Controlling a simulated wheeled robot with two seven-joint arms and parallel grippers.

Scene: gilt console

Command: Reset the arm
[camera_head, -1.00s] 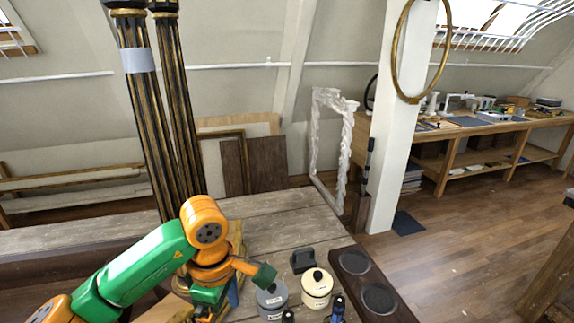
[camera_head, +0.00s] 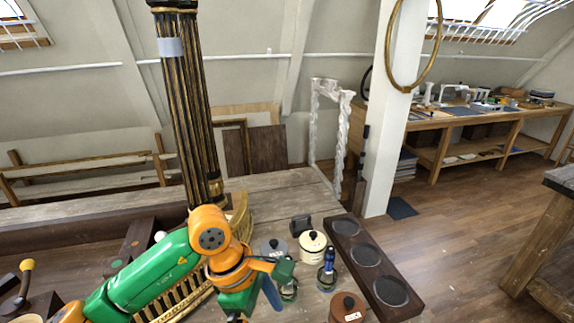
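My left arm, green with orange joints, comes in from the lower left and bends down over the wooden table (camera_head: 280,192). Its end, with my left gripper (camera_head: 276,280), is beside several jars. An orange and green part and a blue part show there, but the fingers are not clear and I cannot tell whether they are open. I see nothing clearly held. My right gripper is not in view.
A cream lidded pot (camera_head: 312,248), a grey lidded pot (camera_head: 273,249) and a brown lidded pot (camera_head: 347,308) stand near the arm. A dark rack (camera_head: 352,249) with round recesses lies to their right. Gilt columns (camera_head: 187,100) rise behind. Wooden floor (camera_head: 450,240) is open at right.

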